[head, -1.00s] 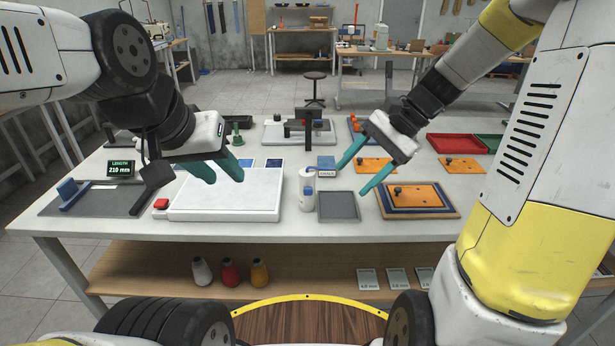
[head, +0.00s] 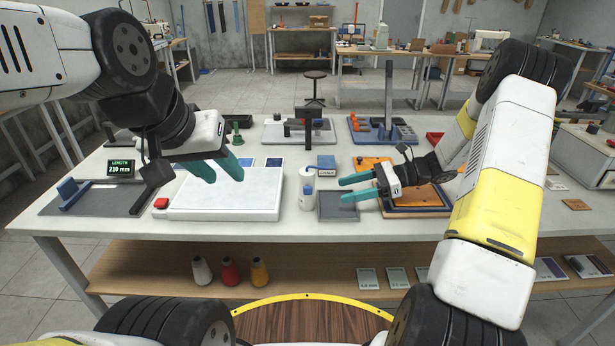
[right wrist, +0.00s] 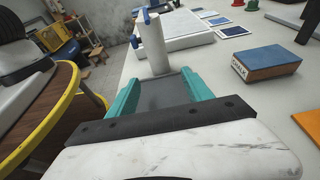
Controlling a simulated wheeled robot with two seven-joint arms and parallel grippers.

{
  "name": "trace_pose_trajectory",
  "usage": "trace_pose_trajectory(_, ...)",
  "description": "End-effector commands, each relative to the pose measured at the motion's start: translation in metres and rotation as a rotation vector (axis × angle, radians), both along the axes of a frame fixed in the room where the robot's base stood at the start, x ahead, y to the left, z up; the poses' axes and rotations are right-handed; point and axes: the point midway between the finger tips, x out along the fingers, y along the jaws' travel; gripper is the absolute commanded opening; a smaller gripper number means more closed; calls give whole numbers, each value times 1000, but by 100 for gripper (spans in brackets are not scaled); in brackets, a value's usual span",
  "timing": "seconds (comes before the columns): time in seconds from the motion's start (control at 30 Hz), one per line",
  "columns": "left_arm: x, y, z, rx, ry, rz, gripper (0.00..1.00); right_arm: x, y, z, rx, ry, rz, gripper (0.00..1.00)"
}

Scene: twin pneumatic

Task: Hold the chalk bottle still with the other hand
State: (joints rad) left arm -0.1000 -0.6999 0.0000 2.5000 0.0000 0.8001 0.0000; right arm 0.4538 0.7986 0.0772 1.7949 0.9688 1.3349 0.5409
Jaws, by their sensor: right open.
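The chalk bottle (head: 307,190), white with blue on it, stands upright on the table just right of the white board (head: 225,197). In the right wrist view the bottle (right wrist: 151,45) stands ahead of the fingers, roughly between their lines. My right gripper (head: 341,189) is open and empty, low over the grey tray (head: 338,213), its fingers pointing left at the bottle with a gap between. My left gripper (head: 226,177) hangs above the white board with its fingers apart and nothing between them.
A blue-topped block (head: 326,164) with lettering lies behind the bottle. A red button (head: 161,204) is at the white board's left. A dark stand (head: 308,130) is further back.

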Motion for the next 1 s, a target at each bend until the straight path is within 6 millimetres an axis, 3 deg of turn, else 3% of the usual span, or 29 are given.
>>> trace_pose_trajectory(0.53,0,0,0,0,0,0,36,-1,72,-22,-1,0,4,59)
trace_pose_trajectory(0.7,0,0,0,0,0,0,36,-1,84,-26,-1,1,3,59)
trace_pose_trajectory(1.0,0,0,0,0,0,0,36,-1,87,-27,-2,0,2,59)
